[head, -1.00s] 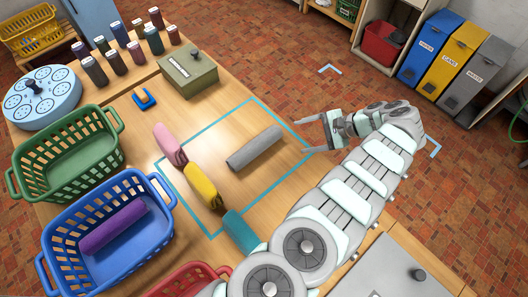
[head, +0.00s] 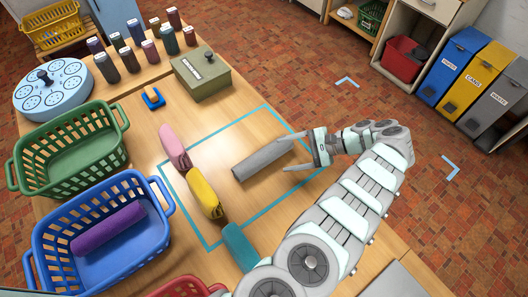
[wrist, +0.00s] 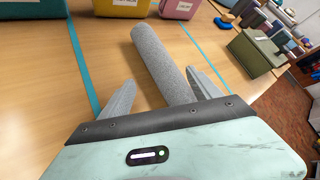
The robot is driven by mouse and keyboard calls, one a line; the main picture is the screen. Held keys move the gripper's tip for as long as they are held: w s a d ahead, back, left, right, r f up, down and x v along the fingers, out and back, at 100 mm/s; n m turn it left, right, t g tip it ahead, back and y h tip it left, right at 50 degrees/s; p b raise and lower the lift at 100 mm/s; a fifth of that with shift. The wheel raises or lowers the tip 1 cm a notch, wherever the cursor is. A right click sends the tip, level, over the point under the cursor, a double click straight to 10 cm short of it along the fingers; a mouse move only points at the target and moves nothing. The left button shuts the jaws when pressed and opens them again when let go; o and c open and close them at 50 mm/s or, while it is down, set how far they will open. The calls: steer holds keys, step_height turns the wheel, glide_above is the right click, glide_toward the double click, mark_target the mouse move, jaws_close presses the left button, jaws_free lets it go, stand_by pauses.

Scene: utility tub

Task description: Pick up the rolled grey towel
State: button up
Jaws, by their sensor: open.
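The rolled grey towel (head: 262,160) lies on the wooden table inside the blue taped rectangle, tilted up to the right in the head view. In the wrist view the towel (wrist: 160,62) runs away from me, its near end hidden behind my gripper's body. My gripper (head: 293,152) is open at the towel's right end, with one finger on each side of it in the picture. In the wrist view my gripper's fingers (wrist: 162,95) flank the towel, with a gap on the left; the right finger is close to it. I cannot tell whether they touch it.
A blue basket (head: 160,249) holds a purple roll (head: 108,229). A green basket (head: 117,165) is empty. A green box (head: 203,78) stands at the back. Table around the towel is clear.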

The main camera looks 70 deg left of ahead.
mark_target(271, 157)
steer(key=shift+s+a+f, duration=0.25)
steer(key=shift+s, duration=0.25)
steer(key=shift+s+p, duration=0.3)
steer(key=shift+p, duration=0.25)
steer(key=p+x, duration=0.1)
steer(key=x, duration=0.2)
steer(key=shift+s+a+f+p, duration=0.1)
steer(key=shift+s+a+p, duration=0.1)
steer(key=shift+s+p, duration=0.15)
steer(key=shift+s+a+f, duration=0.15)
steer(key=shift+s+f, duration=0.1)
steer(key=c, duration=1.5)
